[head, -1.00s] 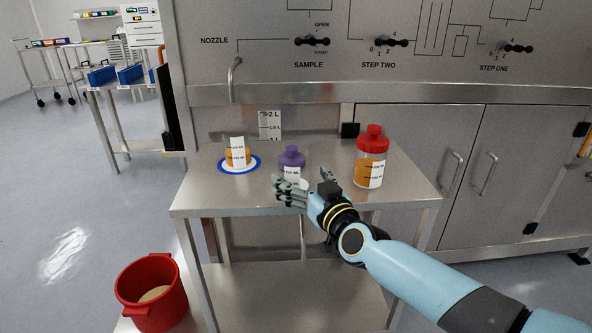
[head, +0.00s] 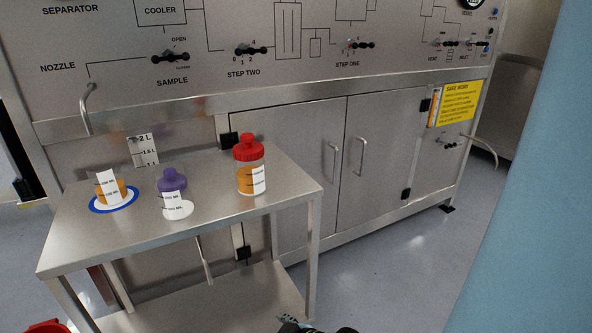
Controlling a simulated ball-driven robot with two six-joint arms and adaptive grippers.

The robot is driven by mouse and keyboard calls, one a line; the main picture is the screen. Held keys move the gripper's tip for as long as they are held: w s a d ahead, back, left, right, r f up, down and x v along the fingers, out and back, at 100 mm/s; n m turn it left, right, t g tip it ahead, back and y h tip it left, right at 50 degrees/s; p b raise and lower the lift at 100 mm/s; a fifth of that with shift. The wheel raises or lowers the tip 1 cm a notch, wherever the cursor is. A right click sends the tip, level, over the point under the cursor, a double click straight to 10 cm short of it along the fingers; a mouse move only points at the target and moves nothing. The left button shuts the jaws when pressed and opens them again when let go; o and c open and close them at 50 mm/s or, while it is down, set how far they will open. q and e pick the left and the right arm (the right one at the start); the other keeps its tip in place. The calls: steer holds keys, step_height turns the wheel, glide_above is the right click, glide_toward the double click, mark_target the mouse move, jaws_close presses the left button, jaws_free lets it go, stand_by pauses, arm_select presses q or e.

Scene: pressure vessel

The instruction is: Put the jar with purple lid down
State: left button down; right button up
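The jar with purple lid (head: 173,182) stands upright on the steel table, between the other two vessels. White labels cover part of its front, and its base sits on or by a small white disc (head: 178,210). No gripper touches it. Only a small part of my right gripper (head: 289,319) shows at the bottom edge, low and well away from the jar; its fingers are mostly cut off, so its opening cannot be judged. My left gripper is not in view.
The steel table (head: 240,213) also holds an orange jar (head: 122,191) on a blue-rimmed plate (head: 97,209) and a red-lidded bottle (head: 246,180). The panel with a nozzle (head: 86,112) stands behind. A red bucket (head: 48,326) is partly visible lower left.

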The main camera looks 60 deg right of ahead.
steer(key=s+a+f+g, duration=0.1)
steer(key=s+f+g, duration=0.3)
steer(key=s+f, duration=0.4)
steer(key=s+f+g, duration=0.5)
steer(key=s+f, duration=0.3)
steer(key=s, duration=1.5)
steer(key=shift+a+n+g, duration=0.3)
steer(key=shift+a, duration=0.05)
steer(key=shift+f, duration=0.1)
